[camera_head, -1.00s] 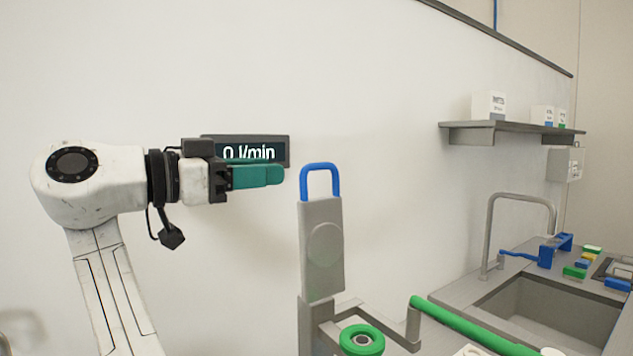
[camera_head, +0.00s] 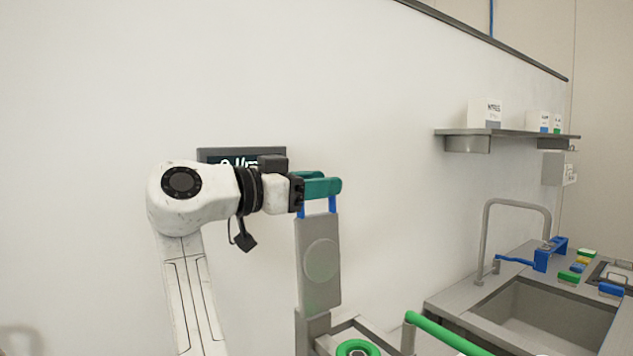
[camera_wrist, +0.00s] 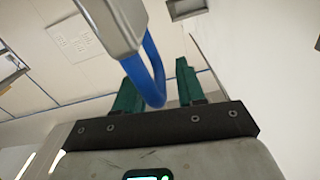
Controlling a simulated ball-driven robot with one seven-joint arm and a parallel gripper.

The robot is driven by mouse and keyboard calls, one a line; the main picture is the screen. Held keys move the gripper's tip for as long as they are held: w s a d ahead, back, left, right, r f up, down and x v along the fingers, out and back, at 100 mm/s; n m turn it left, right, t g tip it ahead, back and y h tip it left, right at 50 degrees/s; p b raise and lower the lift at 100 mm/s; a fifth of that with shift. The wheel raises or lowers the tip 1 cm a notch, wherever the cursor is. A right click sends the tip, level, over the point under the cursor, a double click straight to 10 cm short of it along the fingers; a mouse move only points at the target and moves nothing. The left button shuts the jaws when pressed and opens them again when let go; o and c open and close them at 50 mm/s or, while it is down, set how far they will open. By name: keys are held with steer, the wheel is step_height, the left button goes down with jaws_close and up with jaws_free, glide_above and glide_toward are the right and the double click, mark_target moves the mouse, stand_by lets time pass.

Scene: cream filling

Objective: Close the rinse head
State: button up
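The rinse head is a grey upright plate (camera_head: 320,265) with a round disc on its face and a blue loop handle (camera_head: 332,205) at its top. In the head view my gripper (camera_head: 333,187), with teal fingers, is at the top of the handle and hides part of the loop. In the wrist view the blue handle (camera_wrist: 157,75) reaches down between the two teal fingers (camera_wrist: 154,82), which stand apart with gaps visible. The grey plate (camera_wrist: 110,22) shows at the top. The plate stands raised above its base.
A green ring (camera_head: 357,348) sits in the grey base below the plate. A green bar (camera_head: 445,333) is to its right. A sink (camera_head: 545,310) with a tap and a shelf (camera_head: 500,133) with boxes are farther right. A display (camera_head: 225,155) on the wall is partly hidden by my arm.

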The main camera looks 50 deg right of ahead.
steer(key=shift+c, duration=0.5)
jaws_close()
steer(key=shift+s, duration=0.25)
stand_by(0.4)
